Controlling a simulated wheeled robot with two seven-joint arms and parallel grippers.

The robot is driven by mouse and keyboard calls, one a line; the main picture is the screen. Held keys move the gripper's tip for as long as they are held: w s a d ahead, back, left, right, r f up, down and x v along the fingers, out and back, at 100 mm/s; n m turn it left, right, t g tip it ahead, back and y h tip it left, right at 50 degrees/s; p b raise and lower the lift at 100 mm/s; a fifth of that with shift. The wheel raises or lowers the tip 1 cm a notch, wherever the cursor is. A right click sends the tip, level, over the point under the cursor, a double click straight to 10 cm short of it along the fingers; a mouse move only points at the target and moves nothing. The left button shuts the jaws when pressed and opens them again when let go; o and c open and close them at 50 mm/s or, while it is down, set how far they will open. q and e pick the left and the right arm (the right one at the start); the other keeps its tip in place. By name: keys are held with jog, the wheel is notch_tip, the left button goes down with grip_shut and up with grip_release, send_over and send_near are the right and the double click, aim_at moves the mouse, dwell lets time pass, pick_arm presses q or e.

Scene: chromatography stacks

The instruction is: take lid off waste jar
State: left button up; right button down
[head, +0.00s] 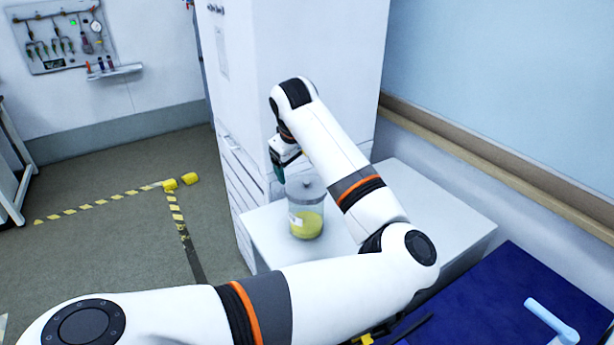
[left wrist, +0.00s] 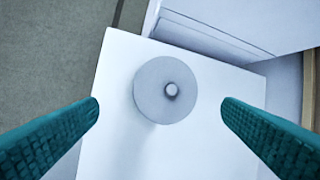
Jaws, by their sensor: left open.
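The waste jar (head: 307,222) is a clear jar with yellow contents and a label, standing upright on a white surface. Its grey lid (head: 305,190) with a small knob sits on top. In the left wrist view the lid (left wrist: 165,90) shows from above as a grey disc, its knob (left wrist: 171,89) near the middle. My left gripper (head: 285,172) is open above and beside the lid in the head view. In the left wrist view its two green fingers (left wrist: 160,108) are wide apart on either side of the lid, touching nothing. My right gripper is not in view.
The jar stands on a white bench top (head: 440,215) against a tall white cabinet (head: 310,50). A blue surface (head: 490,290) with a light blue object (head: 550,320) lies at the lower right. Yellow-black floor tape (head: 100,203) marks open floor at left.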

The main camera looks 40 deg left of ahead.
aim_at(299, 190)
pick_arm(q)
notch_tip(299, 190, down, 4)
jog(key=shift+w+f+p, duration=0.1)
jog(key=shift+p, duration=0.6)
jog(key=x, duration=0.1)
jog(key=p+x, duration=0.1)
jog(key=shift+w+a+f, duration=0.2)
jog(key=shift+a+f, duration=0.1)
jog(key=shift+a, duration=0.1)
jog(key=shift+p+x, duration=0.45)
jog(key=shift+x, duration=0.65)
jog(key=shift+f, duration=0.25)
jog(key=shift+a+f, duration=0.1)
jog(key=shift+f, duration=0.05)
jog(key=shift+c, duration=0.6)
jog(key=c, duration=0.9)
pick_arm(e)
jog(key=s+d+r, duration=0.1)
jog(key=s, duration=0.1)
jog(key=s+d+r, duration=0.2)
